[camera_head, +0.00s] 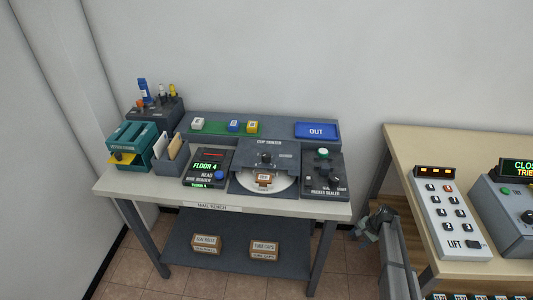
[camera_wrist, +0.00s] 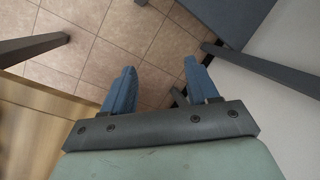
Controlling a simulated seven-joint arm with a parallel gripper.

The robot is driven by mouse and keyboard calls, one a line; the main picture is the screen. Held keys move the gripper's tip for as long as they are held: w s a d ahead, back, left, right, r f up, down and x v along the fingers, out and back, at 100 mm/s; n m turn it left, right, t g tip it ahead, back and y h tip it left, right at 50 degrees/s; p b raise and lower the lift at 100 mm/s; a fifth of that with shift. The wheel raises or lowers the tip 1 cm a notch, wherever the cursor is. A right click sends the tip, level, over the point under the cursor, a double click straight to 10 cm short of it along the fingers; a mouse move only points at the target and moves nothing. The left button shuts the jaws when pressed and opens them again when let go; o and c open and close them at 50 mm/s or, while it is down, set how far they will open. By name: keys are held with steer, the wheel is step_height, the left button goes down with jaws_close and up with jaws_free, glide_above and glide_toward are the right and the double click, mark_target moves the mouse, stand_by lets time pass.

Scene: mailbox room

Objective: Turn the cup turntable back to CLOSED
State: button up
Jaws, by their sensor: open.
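The cup turntable (camera_head: 283,184) is a pale disc set in a dark grey unit labelled like "CUP SORTER" in the middle of the mail bench. I cannot read the turntable's position marking. My gripper (camera_head: 376,222) is right of the bench, below its top and well apart from the turntable. In the wrist view its two blue fingers (camera_wrist: 155,88) are spread and empty over the floor.
A black FLOOR 4 reader (camera_head: 207,167) stands left of the turntable, and a pocket sealer (camera_head: 323,175) stands right. A blue OUT tray (camera_head: 317,130) is behind. Two boxes (camera_head: 206,244) (camera_head: 264,250) lie on the lower shelf. A wooden desk (camera_head: 420,150) with a LIFT panel (camera_head: 450,215) is at right.

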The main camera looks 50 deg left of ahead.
steer(key=w+a+r+n+h, duration=0.1)
steer(key=w+a+r+n, duration=0.15)
steer(key=r, duration=0.75)
steer(key=w+a+r+n+h, duration=0.15)
steer(key=a+r, duration=0.25)
steer(key=r, duration=0.6)
step_height(320, 180, up, 32)
steer(key=r+n+t, duration=0.1)
steer(key=n, duration=0.6)
glide_above(266, 155)
steer(key=shift+h, duration=0.25)
step_height(266, 155, down, 14)
steer(key=shift+w+a+f, duration=0.1)
jaws_close()
